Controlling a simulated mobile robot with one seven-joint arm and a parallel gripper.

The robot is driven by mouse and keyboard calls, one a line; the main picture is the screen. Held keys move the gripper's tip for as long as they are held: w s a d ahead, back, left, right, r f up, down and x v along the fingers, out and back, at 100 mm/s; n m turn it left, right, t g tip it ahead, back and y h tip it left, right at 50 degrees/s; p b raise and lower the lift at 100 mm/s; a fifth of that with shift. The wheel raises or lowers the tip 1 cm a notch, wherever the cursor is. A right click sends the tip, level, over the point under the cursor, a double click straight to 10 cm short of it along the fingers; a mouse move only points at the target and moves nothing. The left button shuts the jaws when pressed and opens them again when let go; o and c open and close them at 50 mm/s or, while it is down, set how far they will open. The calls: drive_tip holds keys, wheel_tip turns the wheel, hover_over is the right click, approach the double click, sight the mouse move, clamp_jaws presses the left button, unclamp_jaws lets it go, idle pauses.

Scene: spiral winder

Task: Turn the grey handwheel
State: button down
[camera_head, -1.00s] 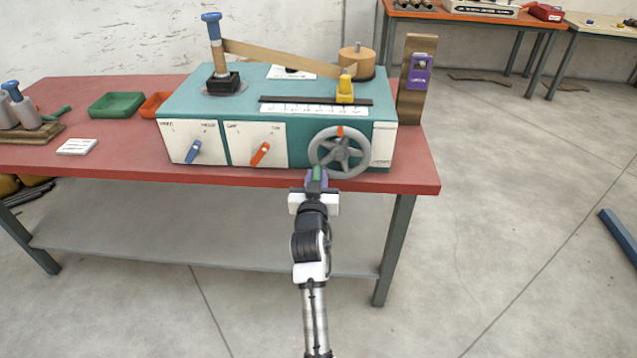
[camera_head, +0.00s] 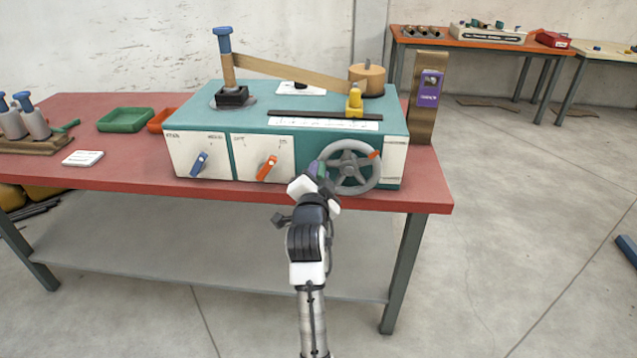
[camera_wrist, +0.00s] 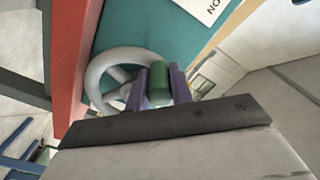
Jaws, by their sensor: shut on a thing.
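The grey handwheel (camera_head: 352,166) is on the right of the teal machine's front, with an orange mark (camera_head: 374,155) at its upper right rim. It also fills the middle left of the wrist view (camera_wrist: 97,74). A green handle (camera_wrist: 158,86) stands out from the wheel's rim. My gripper (camera_head: 318,170) is at the wheel's left side, and its purple fingers are shut on the green handle from both sides. In the head view my gripper covers most of the handle.
The teal machine (camera_head: 290,95) sits on a red bench (camera_head: 110,165). Blue (camera_head: 199,163) and orange (camera_head: 267,167) levers are on its front, left of the wheel. A yellow slider (camera_head: 354,102) stands on top.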

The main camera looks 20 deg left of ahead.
drive_tip(key=shift+r+m, duration=0.4)
drive_tip(key=shift+m, duration=0.3)
drive_tip(key=shift+d, duration=0.1)
drive_tip(key=c, duration=1.2)
unclamp_jaws()
drive_tip(key=shift+c, duration=0.2)
drive_tip(key=b+v, duration=0.1)
drive_tip(key=v, duration=1.2)
drive_tip(key=shift+s+b, duration=0.3)
drive_tip(key=shift+s, duration=0.1)
drive_tip(key=shift+d+r, duration=0.1)
